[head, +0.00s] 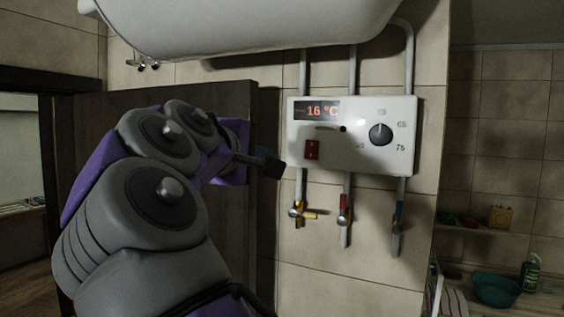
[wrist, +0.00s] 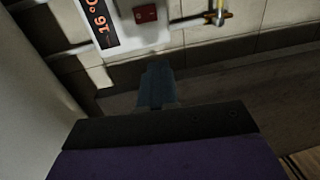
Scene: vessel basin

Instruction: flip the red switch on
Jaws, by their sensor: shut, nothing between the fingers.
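The red switch (head: 312,150) is a small red rocker on the lower left of a white control panel (head: 358,158) on the tiled wall. The panel's display reads 16 °C. In the wrist view the switch (wrist: 145,13) is near the top, beside the display on the panel (wrist: 155,36). My gripper (head: 279,168) is shut and empty, a little left of and below the switch in the head view. In the wrist view my gripper (wrist: 156,72) points up toward the panel's edge, with a visible gap to the switch. I cannot tell which way the switch is set.
A black knob (head: 380,134) is on the panel's right. A white tank (head: 240,25) is above. A dark door (head: 245,235) stands behind my arm.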

